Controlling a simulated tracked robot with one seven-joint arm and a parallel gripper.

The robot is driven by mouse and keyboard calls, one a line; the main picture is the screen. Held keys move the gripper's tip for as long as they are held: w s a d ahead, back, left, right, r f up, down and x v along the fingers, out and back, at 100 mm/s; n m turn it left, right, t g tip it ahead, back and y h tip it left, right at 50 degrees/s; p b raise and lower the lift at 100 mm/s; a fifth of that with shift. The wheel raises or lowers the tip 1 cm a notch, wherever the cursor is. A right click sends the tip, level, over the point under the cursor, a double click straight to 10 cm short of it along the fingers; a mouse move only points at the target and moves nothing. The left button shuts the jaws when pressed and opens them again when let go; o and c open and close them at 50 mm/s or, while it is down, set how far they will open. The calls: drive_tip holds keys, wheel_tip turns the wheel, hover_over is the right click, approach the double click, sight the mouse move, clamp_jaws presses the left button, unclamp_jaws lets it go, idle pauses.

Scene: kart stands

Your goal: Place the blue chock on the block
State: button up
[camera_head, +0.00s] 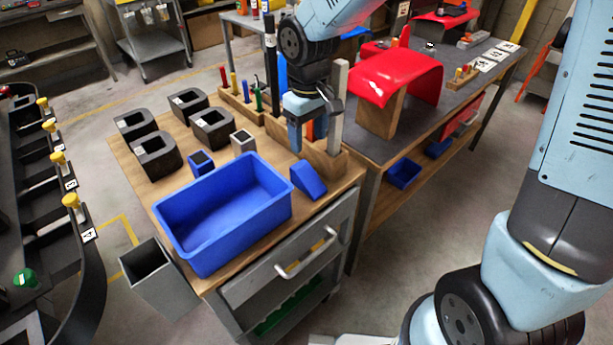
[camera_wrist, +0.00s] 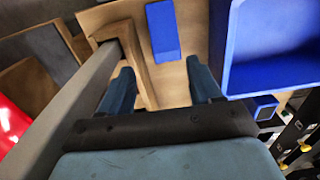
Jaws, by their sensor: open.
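The blue chock (camera_head: 308,180), a wedge, lies on the wooden cart top just right of the blue bin. It also shows in the wrist view (camera_wrist: 162,32), ahead of the fingers and apart from them. A wooden block (camera_head: 325,163) stands behind the chock near the cart's right edge, with a grey post beside or in it. In the wrist view a wooden piece (camera_wrist: 136,62) lies left of the chock; I cannot tell if this is the task's block. My gripper (camera_head: 308,128) is open, empty and pointing down above this area; its fingers (camera_wrist: 160,86) are spread apart.
The blue bin (camera_head: 186,252) fills the cart's front. A tall grey post (camera_head: 338,105) stands close to my gripper. Black holders (camera_head: 156,155) stand at the back left. A bench with a red curved panel (camera_head: 395,75) stands to the right.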

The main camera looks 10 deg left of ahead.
sight(306, 172)
drive_tip(key=f, duration=0.6)
drive_tip(key=shift+s+a+f, duration=0.25)
drive_tip(key=shift+f, duration=0.05)
drive_tip(key=shift+s+f, duration=0.2)
drive_tip(key=shift+f, duration=2.8)
drive_tip(key=shift+d, duration=0.1)
drive_tip(key=shift+r, duration=0.1)
drive_tip(key=c, duration=0.9)
